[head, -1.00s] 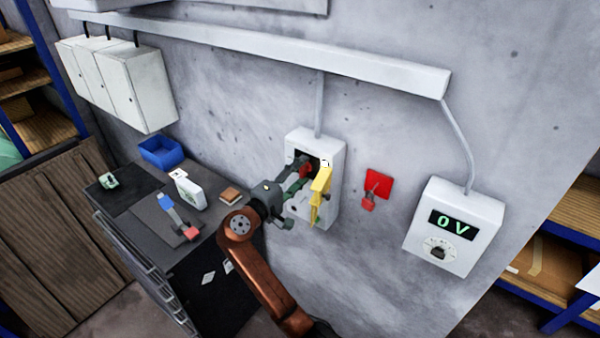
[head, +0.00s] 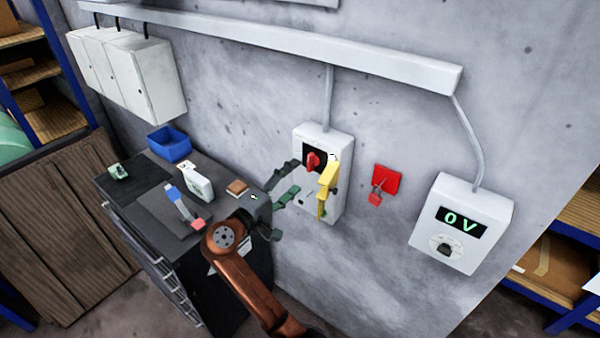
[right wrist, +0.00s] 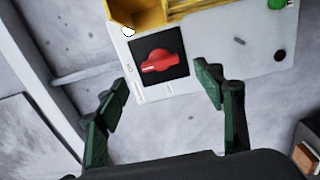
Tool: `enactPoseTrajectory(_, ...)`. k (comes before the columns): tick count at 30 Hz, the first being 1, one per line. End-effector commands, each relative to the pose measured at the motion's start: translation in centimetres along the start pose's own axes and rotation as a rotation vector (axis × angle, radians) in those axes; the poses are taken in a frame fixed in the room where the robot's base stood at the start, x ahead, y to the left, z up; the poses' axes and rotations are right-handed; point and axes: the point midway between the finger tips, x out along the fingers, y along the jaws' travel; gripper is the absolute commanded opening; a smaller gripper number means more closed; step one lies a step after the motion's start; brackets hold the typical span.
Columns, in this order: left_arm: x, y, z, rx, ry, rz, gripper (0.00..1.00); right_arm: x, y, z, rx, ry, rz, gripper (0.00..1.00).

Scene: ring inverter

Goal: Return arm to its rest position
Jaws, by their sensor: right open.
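My right gripper (head: 283,181) is open and empty, its fingers spread a little to the left of the white switch box (head: 338,143) on the wall. The box carries a red rotary knob (head: 312,161) on a black plate and a yellow part (head: 327,187) on its right side. In the right wrist view the knob (right wrist: 160,63) shows between and beyond the two open fingers (right wrist: 160,95), apart from them. My copper-coloured right arm reaches up from the bottom of the head view. My left gripper is not in view.
A dark bench (head: 130,190) with a blue bin (head: 169,145), a blue-and-red tool (head: 184,206) and small boxes stands left of my arm. A red wall piece (head: 386,180) and a meter (head: 462,222) reading 0 V are to the right. Bare wall lies between.

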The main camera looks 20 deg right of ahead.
Motion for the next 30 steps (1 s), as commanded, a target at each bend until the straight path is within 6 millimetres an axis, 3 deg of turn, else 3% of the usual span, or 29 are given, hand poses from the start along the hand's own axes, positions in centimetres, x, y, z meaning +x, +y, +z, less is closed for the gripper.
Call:
enactPoseTrajectory(15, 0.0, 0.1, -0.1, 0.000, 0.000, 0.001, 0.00, -0.5, -0.1, 0.0, 0.000, 0.000, -0.001, 0.62)
enactPoseTrajectory(19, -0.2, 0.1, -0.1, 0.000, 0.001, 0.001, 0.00, 0.3, -1.7, -0.6, -0.022, 0.020, -0.018, 0.62)
enactPoseTrajectory(23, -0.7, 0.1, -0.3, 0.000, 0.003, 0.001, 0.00, 2.4, -7.4, -2.3, -0.080, 0.084, -0.084, 0.62)
enactPoseTrajectory(30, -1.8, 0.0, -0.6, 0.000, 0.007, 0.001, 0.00, 5.7, -23.4, -3.6, -0.168, 0.228, -0.296, 0.62)
